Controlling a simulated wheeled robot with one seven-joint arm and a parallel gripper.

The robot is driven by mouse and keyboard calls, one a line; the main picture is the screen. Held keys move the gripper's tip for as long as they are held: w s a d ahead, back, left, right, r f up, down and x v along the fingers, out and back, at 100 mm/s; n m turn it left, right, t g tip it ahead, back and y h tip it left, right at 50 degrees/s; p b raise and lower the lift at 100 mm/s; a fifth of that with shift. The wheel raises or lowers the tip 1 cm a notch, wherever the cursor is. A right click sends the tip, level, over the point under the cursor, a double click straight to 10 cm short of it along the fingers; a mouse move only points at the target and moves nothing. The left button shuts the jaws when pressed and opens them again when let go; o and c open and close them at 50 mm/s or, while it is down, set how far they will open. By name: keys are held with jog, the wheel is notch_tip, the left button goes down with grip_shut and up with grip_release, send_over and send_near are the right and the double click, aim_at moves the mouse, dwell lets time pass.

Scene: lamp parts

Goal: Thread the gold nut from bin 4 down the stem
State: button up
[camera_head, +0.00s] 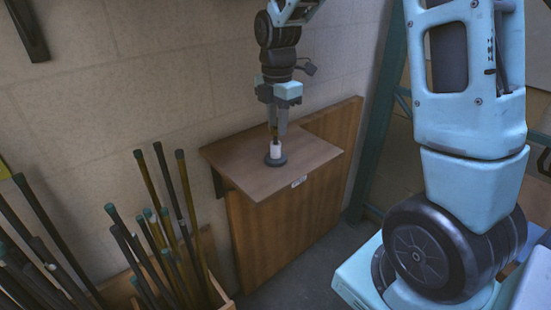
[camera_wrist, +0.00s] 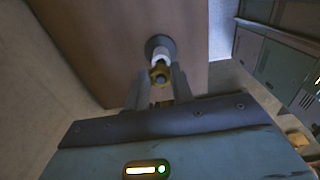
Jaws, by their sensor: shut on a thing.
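The lamp part stands upright on a brown wall-mounted shelf (camera_head: 225,152), with a dark round base (camera_head: 275,161) and a white section (camera_head: 275,149) above it. My gripper (camera_head: 275,130) is directly above the white section, pointing down. In the wrist view my gripper (camera_wrist: 160,86) is shut on the gold nut (camera_wrist: 160,75), a ring with a dark centre. The nut lines up with the white section (camera_wrist: 161,56) and the dark base (camera_wrist: 157,43). The stem is mostly hidden by the nut and fingers. I cannot tell whether the nut is around it.
A wooden panel (camera_head: 290,235) stands below and behind the shelf. A bin of several dark poles (camera_head: 165,230) stands at the lower left. A dark green post (camera_head: 378,110) rises right of the shelf. Grey cabinets (camera_wrist: 268,62) show in the wrist view. The shelf around the base is clear.

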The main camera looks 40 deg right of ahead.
jog(key=shift+f, duration=0.65)
jog(key=shift+f, duration=0.15)
jog(key=shift+f+b, duration=0.3)
jog(key=shift+b, duration=0.1)
grip_shut()
jog(key=shift+f, duration=0.15)
jog(key=shift+o, duration=0.2)
grip_release()
jog(key=shift+s+f, duration=0.1)
jog(key=shift+f, duration=0.15)
grip_shut()
jog(key=m+p, duration=0.1)
jog(key=m, duration=0.3)
jog(key=shift+s+a, duration=0.1)
jog(key=shift+s, duration=0.05)
jog(key=shift+m+p, duration=0.45)
jog(key=shift+m, duration=1.05)
